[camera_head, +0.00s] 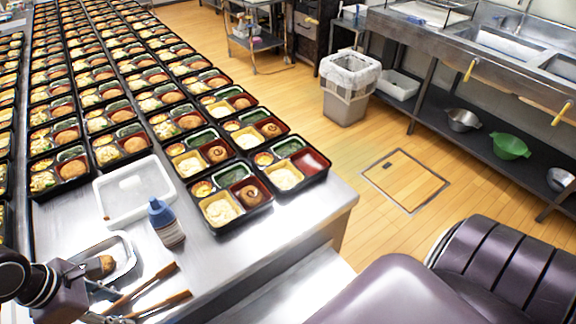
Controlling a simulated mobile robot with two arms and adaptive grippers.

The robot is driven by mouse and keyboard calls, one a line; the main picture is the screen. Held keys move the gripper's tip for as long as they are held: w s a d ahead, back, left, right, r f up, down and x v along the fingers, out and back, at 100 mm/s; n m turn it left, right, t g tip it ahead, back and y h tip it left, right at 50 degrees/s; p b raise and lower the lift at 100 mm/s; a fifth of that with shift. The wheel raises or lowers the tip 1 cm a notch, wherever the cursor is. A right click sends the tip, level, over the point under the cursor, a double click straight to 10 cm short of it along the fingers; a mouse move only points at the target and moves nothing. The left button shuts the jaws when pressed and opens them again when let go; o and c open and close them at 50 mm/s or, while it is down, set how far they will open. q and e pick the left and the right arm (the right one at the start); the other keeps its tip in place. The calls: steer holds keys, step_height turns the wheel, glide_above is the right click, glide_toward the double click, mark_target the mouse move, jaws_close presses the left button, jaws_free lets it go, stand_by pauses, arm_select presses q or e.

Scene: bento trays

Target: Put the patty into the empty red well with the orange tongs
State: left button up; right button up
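A round brown patty (107,264) lies in a small metal tray (128,250) at the lower left of the table. The tongs, with two orange-brown arms (150,284), lie or are held just in front of that tray, arms spread apart and pointing right. My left gripper (100,303) is at the lower left, at the left end of the tongs; whether its fingers close on them cannot be told. The empty red well (311,161) is in the rightmost black bento tray (289,190), at its back right.
A blue-capped bottle (166,224) and a white translucent tray (134,192) stand between the metal tray and the bento trays. Rows of filled bento trays cover the back of the table. The steel table's front right surface (250,255) is clear.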

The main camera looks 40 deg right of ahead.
arm_select(q)
steer(key=shift+c, duration=0.4)
steer(key=shift+r+p, duration=0.3)
steer(key=shift+r, duration=0.15)
steer(key=d+p+v, duration=0.1)
steer(key=p+v, duration=0.1)
steer(key=v, duration=0.3)
steer(key=d+p+v, duration=0.1)
steer(key=p+v, duration=0.2)
steer(key=v, duration=0.2)
steer(key=shift+d+r, duration=0.2)
steer(key=shift+r, duration=0.5)
